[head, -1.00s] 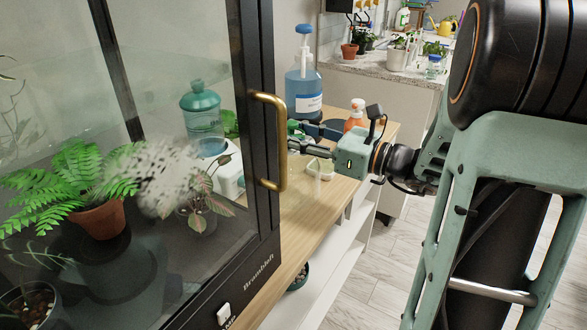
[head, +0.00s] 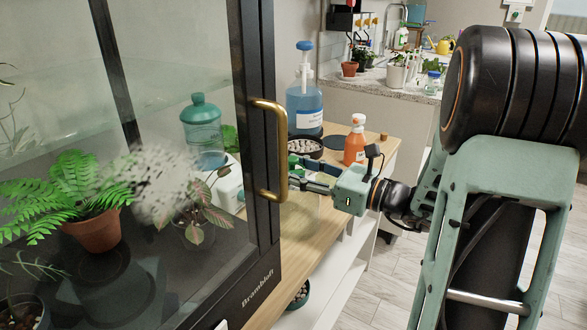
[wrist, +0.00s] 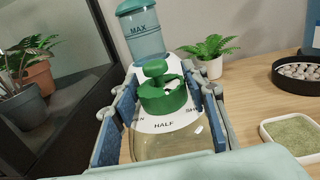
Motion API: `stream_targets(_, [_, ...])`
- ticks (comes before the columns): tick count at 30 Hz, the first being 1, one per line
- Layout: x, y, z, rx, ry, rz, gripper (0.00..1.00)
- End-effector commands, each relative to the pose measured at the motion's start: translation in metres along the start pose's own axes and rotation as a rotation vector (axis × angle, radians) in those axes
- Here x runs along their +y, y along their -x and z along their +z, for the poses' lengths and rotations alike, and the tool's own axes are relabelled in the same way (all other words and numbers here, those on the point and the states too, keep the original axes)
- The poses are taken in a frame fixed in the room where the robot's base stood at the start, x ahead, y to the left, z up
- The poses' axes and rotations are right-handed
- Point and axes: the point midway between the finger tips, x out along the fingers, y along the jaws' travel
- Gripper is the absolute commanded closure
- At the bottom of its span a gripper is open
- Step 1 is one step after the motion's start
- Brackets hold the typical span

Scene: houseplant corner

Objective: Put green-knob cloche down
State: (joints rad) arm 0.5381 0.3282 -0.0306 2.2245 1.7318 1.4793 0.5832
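The green-knob cloche is a clear glass bell with a white ring lettered "HALF" and a green vented cap and knob (wrist: 155,69). In the wrist view it is upright between my finger pads. In the head view its clear glass (head: 299,214) hangs below my gripper (head: 298,173), right of the cabinet handle. The fingertips lie close against both sides of the green cap, and my gripper appears shut on it. The bottom rim is hidden in the wrist view and faint in the head view; I cannot tell whether it touches the wooden top (head: 325,232).
A glass cabinet (head: 262,255) with a brass handle (head: 270,149) stands close on the left. Behind are a teal-topped bottle (head: 203,135), a blue pump bottle (head: 305,100), an orange bottle (head: 355,143) and a pebble bowl (wrist: 299,72). A white tray (wrist: 292,133) lies right of the cloche.

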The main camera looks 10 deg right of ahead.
Motion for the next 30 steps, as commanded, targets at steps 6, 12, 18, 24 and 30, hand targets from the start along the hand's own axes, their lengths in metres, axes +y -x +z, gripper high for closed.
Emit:
stream_targets(6, [0.0,0.0,0.0,0.0,0.0,0.0,0.46])
stream_targets(12, [0.0,0.0,0.003,0.0,0.001,0.0,0.46])
stream_targets(18, [-0.002,0.026,0.005,0.001,-0.001,-0.005,0.46])
stream_targets(24, [-0.002,0.071,0.005,0.001,-0.002,-0.005,0.46])
stream_targets(30, [-0.001,0.105,0.004,0.001,-0.001,-0.003,0.46])
